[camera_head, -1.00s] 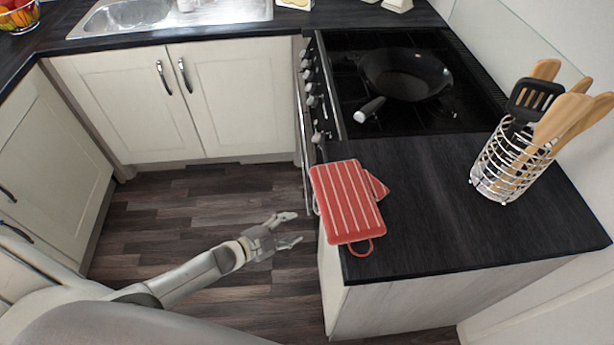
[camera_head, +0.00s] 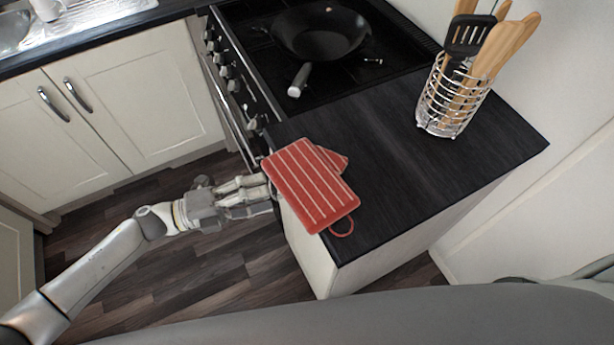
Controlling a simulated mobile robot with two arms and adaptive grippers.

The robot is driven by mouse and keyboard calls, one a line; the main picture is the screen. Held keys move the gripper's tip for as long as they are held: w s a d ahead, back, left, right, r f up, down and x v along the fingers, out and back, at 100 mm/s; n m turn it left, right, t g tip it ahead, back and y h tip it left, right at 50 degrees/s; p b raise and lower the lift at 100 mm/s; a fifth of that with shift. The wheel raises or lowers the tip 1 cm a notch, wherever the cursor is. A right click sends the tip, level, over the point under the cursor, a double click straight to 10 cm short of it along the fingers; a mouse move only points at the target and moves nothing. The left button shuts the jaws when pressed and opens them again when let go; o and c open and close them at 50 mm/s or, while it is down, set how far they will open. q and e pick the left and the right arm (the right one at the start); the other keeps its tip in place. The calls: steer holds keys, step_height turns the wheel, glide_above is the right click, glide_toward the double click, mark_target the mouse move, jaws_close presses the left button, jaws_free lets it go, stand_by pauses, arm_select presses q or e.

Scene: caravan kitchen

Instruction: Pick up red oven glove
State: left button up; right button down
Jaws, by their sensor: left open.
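The red oven glove (camera_head: 309,184) with pale stripes lies on the dark countertop, its left edge at the counter's left edge. Its thumb part points to the upper right and its red hanging loop lies at the lower right end. My left gripper (camera_head: 268,190) is at the left of the glove, beside the counter edge, with its fingers pointing right towards the glove. It is open. Its fingertips are close to the glove's left edge, and I cannot tell whether they touch it. My right gripper is not in view.
A black pan (camera_head: 320,36) stands on the hob behind the glove. A wire holder (camera_head: 452,100) with wooden and black utensils stands at the back right of the counter. The countertop (camera_head: 400,180) right of the glove is clear. Cabinets (camera_head: 110,110) stand at the left.

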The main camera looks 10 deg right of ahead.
mark_target(278, 185)
arm_select(q)
steer(key=d, duration=0.1)
steer(key=d+p, duration=0.1)
steer(key=d+r+p, duration=0.1)
steer(key=shift+w+d, duration=0.4)
steer(key=shift+d+f, duration=0.15)
steer(key=shift+d, duration=0.35)
steer(key=shift+a, duration=0.1)
steer(key=shift+c, duration=0.9)
jaws_close()
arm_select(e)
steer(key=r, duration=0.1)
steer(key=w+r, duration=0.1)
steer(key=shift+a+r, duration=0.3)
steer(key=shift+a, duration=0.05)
